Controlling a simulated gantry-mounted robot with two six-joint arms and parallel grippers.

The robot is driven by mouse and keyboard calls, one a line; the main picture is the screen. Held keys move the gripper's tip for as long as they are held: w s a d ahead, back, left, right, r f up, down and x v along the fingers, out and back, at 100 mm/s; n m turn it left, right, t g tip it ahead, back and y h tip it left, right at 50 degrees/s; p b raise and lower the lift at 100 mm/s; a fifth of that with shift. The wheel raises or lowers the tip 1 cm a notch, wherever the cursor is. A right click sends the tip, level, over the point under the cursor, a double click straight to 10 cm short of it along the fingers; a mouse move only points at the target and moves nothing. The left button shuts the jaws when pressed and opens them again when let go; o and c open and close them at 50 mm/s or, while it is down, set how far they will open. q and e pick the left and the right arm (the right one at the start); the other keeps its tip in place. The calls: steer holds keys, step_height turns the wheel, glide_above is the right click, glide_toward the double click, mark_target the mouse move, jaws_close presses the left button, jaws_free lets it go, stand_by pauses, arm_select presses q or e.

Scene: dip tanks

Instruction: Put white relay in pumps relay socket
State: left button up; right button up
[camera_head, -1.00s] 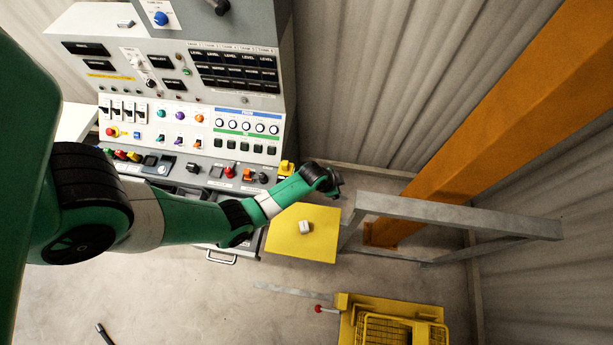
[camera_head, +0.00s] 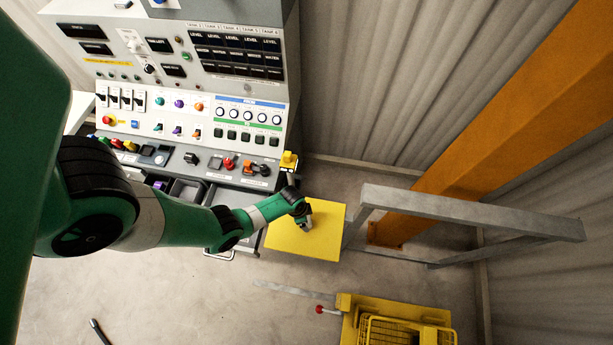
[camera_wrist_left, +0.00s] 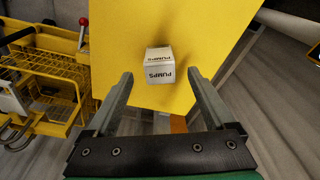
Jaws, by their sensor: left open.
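The white relay (camera_wrist_left: 160,66) is a small white block marked PUMPS. It stands on the yellow platform (camera_wrist_left: 122,30), which also shows in the head view (camera_head: 328,238). My left gripper (camera_wrist_left: 158,78) is open, with its two fingers pointing toward the relay and the relay lying between and just beyond the fingertips in the wrist view. In the head view my left gripper (camera_head: 306,220) is over the platform and hides most or all of the relay. I cannot make out the pumps relay socket in these frames. My right gripper is not in view.
The control panel (camera_head: 190,110), with buttons, knobs and gauges, stands behind and left of the platform. A grey metal rail (camera_head: 470,212) and an orange post (camera_head: 490,110) are to the right. A yellow wire basket (camera_wrist_left: 50,90) stands on the floor nearby.

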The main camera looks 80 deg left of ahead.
arm_select(q)
steer(key=shift+f, duration=0.15)
steer(key=f+b, duration=0.2)
steer(key=w+f+b, duration=0.1)
steer(key=f, duration=0.2)
steer(key=shift+b, duration=0.35)
jaws_close()
